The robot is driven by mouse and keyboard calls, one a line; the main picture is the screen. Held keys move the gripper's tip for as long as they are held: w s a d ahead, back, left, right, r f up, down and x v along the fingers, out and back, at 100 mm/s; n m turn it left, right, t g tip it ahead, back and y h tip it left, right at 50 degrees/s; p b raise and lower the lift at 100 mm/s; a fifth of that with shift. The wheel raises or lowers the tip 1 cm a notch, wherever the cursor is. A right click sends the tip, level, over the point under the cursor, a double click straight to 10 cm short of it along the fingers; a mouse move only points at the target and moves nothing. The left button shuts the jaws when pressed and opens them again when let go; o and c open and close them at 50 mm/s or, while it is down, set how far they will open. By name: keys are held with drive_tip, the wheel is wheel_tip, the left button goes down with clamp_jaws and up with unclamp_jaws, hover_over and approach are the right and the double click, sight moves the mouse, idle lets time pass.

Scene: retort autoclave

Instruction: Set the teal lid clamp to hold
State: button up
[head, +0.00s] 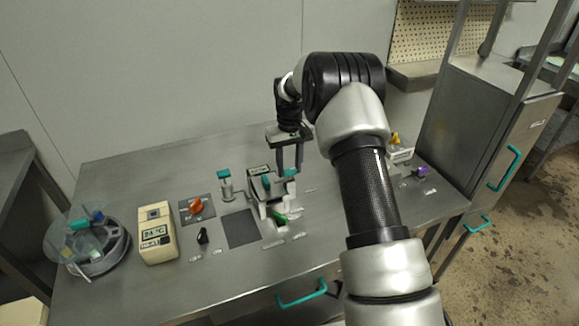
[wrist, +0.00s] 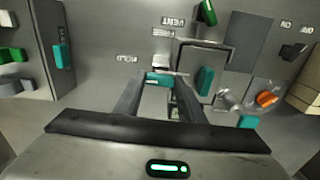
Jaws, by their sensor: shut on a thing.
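The teal lid clamp (head: 291,173) is at the right side of the small lidded vessel on the steel bench. In the wrist view its teal grip (wrist: 158,80) sits between my fingertips. My gripper (head: 289,166) reaches down from above and is shut on it; the fingers also show in the wrist view (wrist: 160,84). A HOLD label (wrist: 128,58) lies on the bench beside the clamp, toward the picture's left. The vessel's lid carries another teal block (wrist: 205,80). The clamp's lower part is hidden by my fingers.
A green lever (head: 280,217) is in front of the vessel. An orange knob (head: 196,206), a black switch (head: 203,236), a teal-topped post (head: 224,175) and a cream display box (head: 156,235) stand to the left. A purple knob (head: 422,171) is at the right.

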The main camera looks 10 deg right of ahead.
sight(289, 169)
idle(0.4)
drive_tip(key=o, duration=1)
drive_tip(key=shift+o, duration=0.2)
drive_tip(key=shift+r, duration=0.1)
wheel_tip(289, 169, up, 17)
drive_tip(key=shift+r+p, duration=0.15)
drive_tip(key=shift+p, duration=0.3)
